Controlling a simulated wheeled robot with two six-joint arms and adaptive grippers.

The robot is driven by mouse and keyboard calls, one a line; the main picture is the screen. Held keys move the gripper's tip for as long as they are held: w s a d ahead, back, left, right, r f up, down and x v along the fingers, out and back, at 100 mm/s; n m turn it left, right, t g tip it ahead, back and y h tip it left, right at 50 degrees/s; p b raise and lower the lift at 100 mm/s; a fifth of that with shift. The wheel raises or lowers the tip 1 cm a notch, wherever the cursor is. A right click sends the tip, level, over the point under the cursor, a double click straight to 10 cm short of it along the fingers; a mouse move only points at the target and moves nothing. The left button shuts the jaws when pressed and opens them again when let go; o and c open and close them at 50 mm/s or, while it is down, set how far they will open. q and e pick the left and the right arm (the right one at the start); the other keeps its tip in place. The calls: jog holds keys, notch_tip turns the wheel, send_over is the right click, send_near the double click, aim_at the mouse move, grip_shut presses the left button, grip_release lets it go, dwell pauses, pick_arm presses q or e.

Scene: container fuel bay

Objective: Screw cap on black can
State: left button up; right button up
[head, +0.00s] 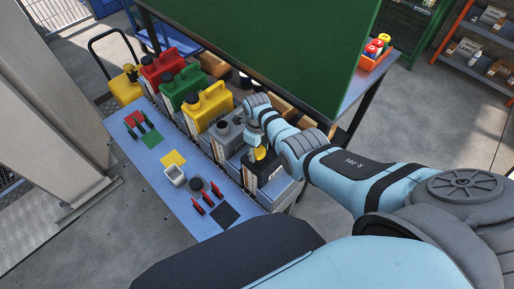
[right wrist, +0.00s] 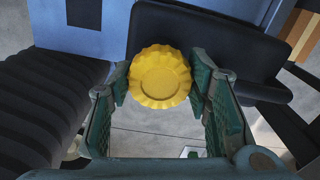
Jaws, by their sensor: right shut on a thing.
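The black can (head: 273,171) stands at the near end of the row of cans, with a white label on its side. My right gripper (head: 259,148) is directly over its top. The gripper is shut on a yellow ribbed cap (head: 260,154). In the right wrist view the yellow cap (right wrist: 159,77) sits between the two green-padded fingers, with black surfaces around it. The can's neck is hidden, so I cannot tell whether the cap touches it. My left gripper is not in view.
Grey (head: 226,134), yellow (head: 208,106), green (head: 184,85) and red (head: 162,65) cans stand in a row on the blue bench (head: 149,153). Small red and green items and coloured squares lie in front. A green panel (head: 270,45) rises behind the row.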

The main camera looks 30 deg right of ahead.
jog(key=o, duration=1)
jog(key=shift+s, duration=0.15)
